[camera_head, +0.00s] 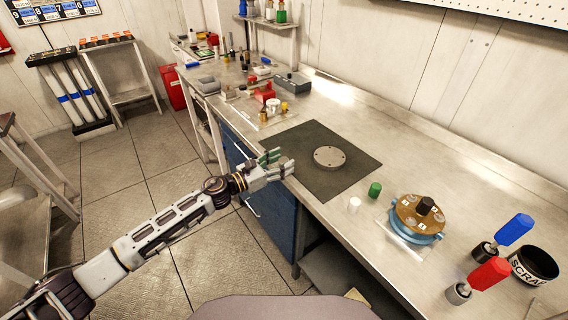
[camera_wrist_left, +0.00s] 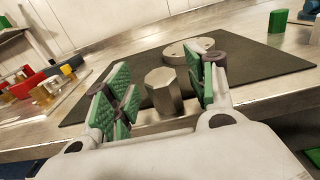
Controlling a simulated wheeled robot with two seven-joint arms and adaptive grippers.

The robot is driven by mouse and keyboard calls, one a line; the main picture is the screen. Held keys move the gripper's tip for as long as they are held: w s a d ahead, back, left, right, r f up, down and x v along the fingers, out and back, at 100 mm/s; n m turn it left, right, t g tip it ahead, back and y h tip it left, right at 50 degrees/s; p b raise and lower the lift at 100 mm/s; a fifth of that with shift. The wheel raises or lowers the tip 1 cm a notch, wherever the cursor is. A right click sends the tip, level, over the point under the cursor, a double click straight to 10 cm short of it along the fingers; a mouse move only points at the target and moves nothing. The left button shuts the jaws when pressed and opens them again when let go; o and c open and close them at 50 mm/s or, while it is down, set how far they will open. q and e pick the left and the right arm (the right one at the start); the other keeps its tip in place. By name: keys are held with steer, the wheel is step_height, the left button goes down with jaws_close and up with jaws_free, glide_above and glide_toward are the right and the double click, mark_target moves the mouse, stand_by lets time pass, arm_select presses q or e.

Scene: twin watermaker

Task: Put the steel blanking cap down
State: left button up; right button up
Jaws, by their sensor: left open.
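A hexagonal steel piece (camera_wrist_left: 163,92), which looks like the steel blanking cap, stands upright between the green-padded fingers of my left gripper (camera_wrist_left: 158,78) in the left wrist view. The fingers are open, with a visible gap on the left; contact on the right cannot be told. It appears to stand near the front edge of the dark mat (camera_wrist_left: 265,70). In the head view my left gripper (camera_head: 277,164) is over the mat's left corner and mostly hides the piece. A round grey disc with holes (camera_head: 331,158) lies on the mat beyond. My right gripper is not in view.
Right of the mat are a white cap (camera_head: 355,204), a green cap (camera_head: 375,190) and a blue and brass fixture (camera_head: 420,216). Blue-handled (camera_head: 514,230) and red-handled (camera_head: 489,273) tools and a black scrap cup (camera_head: 535,265) stand further right. Small parts crowd the bench's far end.

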mark_target(284, 159)
arm_select(q)
steer(key=shift+w+d, duration=0.35)
steer(key=shift+d, duration=0.2)
steer(key=shift+c, duration=0.7)
steer(key=c, duration=1.1)
steer(key=shift+r, duration=0.8)
step_height(284, 159, up, 7)
steer(key=shift+f+p, duration=0.1)
steer(key=shift+p, duration=1)
steer(key=shift+r, duration=0.75)
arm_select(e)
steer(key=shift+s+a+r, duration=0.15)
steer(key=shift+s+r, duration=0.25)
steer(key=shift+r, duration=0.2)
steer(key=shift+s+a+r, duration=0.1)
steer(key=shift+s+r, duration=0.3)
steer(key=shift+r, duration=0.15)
